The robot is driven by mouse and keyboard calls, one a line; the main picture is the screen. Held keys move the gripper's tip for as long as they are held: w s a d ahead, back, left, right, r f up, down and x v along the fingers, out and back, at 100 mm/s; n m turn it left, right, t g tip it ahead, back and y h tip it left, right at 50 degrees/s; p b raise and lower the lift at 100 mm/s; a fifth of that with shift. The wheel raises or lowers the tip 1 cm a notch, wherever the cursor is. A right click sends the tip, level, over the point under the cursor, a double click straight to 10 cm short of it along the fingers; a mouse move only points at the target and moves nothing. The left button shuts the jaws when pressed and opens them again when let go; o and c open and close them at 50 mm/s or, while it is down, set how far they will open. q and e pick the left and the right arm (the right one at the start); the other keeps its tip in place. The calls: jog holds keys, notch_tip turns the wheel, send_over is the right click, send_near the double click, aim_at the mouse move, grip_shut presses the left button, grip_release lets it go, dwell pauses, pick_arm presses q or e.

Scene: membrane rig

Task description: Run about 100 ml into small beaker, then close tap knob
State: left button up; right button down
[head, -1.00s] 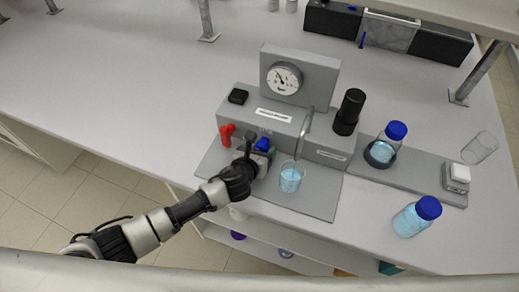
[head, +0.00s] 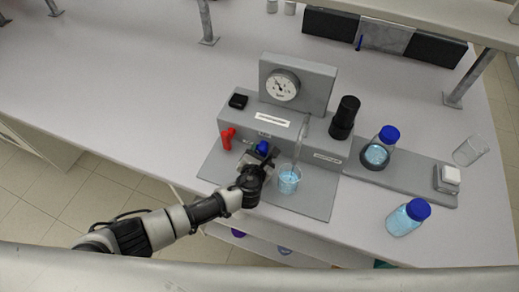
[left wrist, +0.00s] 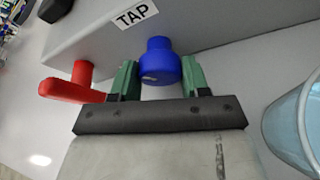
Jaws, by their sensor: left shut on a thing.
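The blue tap knob (head: 263,147) is on the front of the grey rig, under a TAP label in the left wrist view. My left gripper (head: 261,158) is shut on this knob (left wrist: 160,65), with a green finger on each side. The small beaker (head: 289,180) stands upright on the grey base plate, just right of the gripper, with light blue liquid in it. Its rim and wall also show at the right edge of the left wrist view (left wrist: 290,125). A thin pale spout or stream (head: 299,145) comes down above the beaker; I cannot tell whether liquid is flowing.
A red handle (head: 227,138) sits left of the knob, close to my left finger. A gauge (head: 282,85) and black cylinder (head: 345,117) are on the rig.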

pick_arm(q)
jog(key=o, duration=0.9)
jog(key=v, duration=1)
jog(key=shift+s+r+b, duration=0.15)
jog(key=shift+s+b, duration=0.15)
jog(key=shift+s, duration=0.1)
